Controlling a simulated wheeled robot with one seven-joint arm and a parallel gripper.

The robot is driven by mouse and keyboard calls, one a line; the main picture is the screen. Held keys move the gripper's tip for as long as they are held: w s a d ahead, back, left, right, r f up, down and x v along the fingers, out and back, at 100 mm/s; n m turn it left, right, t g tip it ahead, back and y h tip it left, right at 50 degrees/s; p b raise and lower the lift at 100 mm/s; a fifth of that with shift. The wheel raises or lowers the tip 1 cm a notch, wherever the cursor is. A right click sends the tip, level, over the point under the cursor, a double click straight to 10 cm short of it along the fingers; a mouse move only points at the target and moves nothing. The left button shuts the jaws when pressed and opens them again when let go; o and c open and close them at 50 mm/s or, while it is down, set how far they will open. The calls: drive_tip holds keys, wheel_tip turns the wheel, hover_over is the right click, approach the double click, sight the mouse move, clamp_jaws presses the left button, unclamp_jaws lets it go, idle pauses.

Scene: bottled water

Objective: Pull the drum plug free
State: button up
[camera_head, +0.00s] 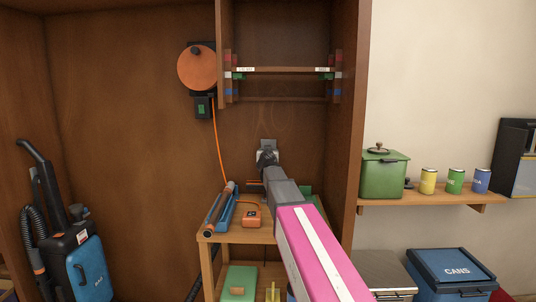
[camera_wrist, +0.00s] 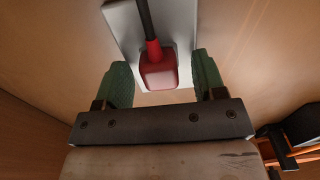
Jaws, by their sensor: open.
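A red plug (camera_wrist: 158,72) with a black cord sits at a pale wall plate (camera_wrist: 122,22) in the wrist view. My gripper (camera_wrist: 165,80) is open, with its green fingers on either side of the plug and visible gaps between. In the head view my gripper (camera_head: 267,160) is at the wall plate (camera_head: 268,145) and hides the plug. An orange cable drum (camera_head: 197,68) hangs on the back wall. Its orange cable (camera_head: 217,145) runs down behind the small table. I cannot tell where that cable ends.
Shelves (camera_head: 285,70) are above my gripper. A vacuum cleaner (camera_head: 75,255) stands at left. A shelf with a green pot (camera_head: 383,176) is at right.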

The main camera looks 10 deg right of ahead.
clamp_jaws()
drive_tip(key=shift+s, duration=0.1)
drive_tip(key=shift+s+a, duration=0.2)
drive_tip(key=shift+s, duration=0.75)
drive_tip(key=shift+s+a, duration=0.2)
drive_tip(key=shift+s, duration=0.75)
drive_tip(key=shift+s+a, duration=0.2)
drive_tip(key=shift+s, duration=0.75)
